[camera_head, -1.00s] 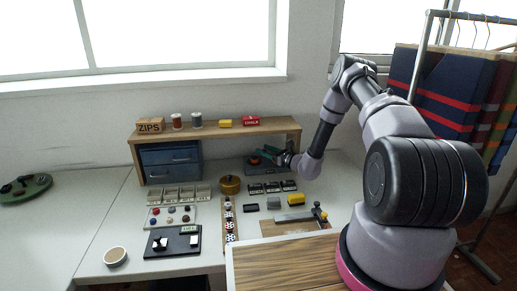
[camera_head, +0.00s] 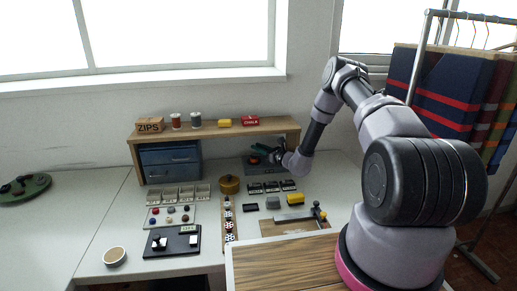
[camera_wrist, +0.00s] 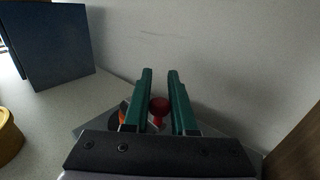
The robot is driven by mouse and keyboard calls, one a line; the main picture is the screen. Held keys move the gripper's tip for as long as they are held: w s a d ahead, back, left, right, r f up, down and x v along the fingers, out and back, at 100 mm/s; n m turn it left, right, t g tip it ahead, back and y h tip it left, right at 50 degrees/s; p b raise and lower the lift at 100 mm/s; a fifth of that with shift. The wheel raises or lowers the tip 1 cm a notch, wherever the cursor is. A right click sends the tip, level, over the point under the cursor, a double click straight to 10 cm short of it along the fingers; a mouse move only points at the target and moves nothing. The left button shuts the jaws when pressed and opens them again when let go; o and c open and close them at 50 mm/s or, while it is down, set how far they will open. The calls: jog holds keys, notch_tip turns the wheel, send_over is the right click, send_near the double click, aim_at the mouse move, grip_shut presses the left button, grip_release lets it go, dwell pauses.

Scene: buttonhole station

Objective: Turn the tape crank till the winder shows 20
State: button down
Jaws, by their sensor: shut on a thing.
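The tape winder (camera_head: 250,167) is a grey base at the back of the bench, under the right part of the wooden shelf. My gripper (camera_head: 263,150) is over it, coming in from the right. In the wrist view my gripper (camera_wrist: 160,88) has its two green fingers on either side of a red crank knob (camera_wrist: 159,105), and it is shut on this knob. Part of an orange piece (camera_wrist: 122,114) on the winder shows left of the fingers. My gripper body hides most of the winder, and I cannot read any number on it.
The wooden shelf (camera_head: 220,131) spans over the winder, with a blue drawer unit (camera_head: 171,162) under its left side. A round yellow-brown pot (camera_head: 229,185) stands left of the winder. Several dark labelled blocks (camera_head: 271,187) sit in front. A pale wall is close behind.

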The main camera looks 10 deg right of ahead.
jog(key=m+t+h, duration=0.2)
jog(key=h, duration=0.1)
jog(key=shift+s+m, duration=0.3)
jog(key=shift+s, duration=0.1)
jog(key=shift+s+d+m+t+h, duration=0.2)
jog(key=shift+m+h, duration=0.25)
jog(key=shift+h, duration=0.35)
jog(key=shift+w+d+m+t+h, duration=0.1)
jog(key=shift+m+t+h, duration=0.3)
jog(key=shift+h, duration=0.4)
jog(key=c, duration=0.7)
grip_release()
jog(key=shift+c, duration=0.2)
jog(key=shift+s, duration=0.2)
jog(key=v, duration=1)
jog(key=shift+s+d+r, duration=0.1)
jog(key=shift+s+d, duration=0.05)
jog(key=shift+s, duration=0.1)
